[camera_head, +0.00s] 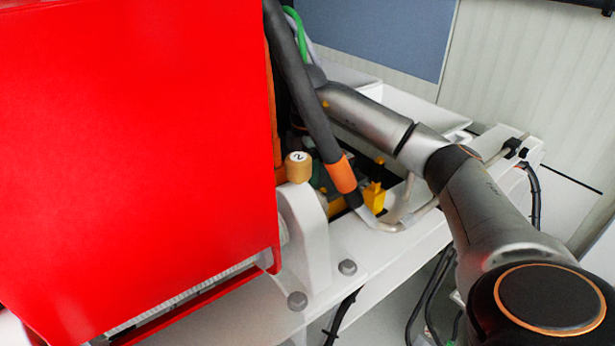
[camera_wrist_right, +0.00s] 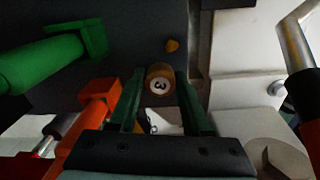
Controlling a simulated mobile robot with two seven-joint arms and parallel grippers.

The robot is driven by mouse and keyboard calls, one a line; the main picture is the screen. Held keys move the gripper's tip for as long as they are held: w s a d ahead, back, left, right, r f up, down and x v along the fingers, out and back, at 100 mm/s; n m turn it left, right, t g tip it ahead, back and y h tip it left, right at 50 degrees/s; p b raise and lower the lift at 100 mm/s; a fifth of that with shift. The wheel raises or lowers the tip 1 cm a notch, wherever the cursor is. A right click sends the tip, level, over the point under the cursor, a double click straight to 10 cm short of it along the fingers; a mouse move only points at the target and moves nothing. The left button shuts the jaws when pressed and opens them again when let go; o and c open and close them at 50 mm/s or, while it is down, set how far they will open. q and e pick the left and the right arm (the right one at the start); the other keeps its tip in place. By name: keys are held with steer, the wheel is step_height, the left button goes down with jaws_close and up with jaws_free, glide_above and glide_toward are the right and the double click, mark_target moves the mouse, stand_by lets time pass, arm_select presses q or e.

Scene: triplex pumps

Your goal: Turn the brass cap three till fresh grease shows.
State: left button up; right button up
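Brass cap three (camera_wrist_right: 159,82) shows in the right wrist view, its white face marked with a tilted 3. My right gripper (camera_wrist_right: 161,88) has one dark finger on each side of this cap. The fingertips look level with the cap's sides, but I cannot tell whether they touch it. No grease is visible around the cap. In the head view my right arm reaches in behind the machine, and its gripper is hidden there. Another brass cap (camera_head: 298,166), marked 2, stands upright on a white bracket. My left gripper is in neither view.
A large red cover (camera_head: 140,150) fills the left of the head view. A dark hose with an orange sleeve (camera_head: 341,174) runs down close to my right arm. A green part (camera_wrist_right: 45,65) and an orange part (camera_wrist_right: 92,105) lie left of the gripper in the wrist view.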

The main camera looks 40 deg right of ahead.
steer(key=o, duration=0.4)
step_height(320, 180, up, 12)
steer(key=shift+r, duration=0.25)
stand_by(0.5)
steer(key=shift+s, duration=0.1)
stand_by(0.5)
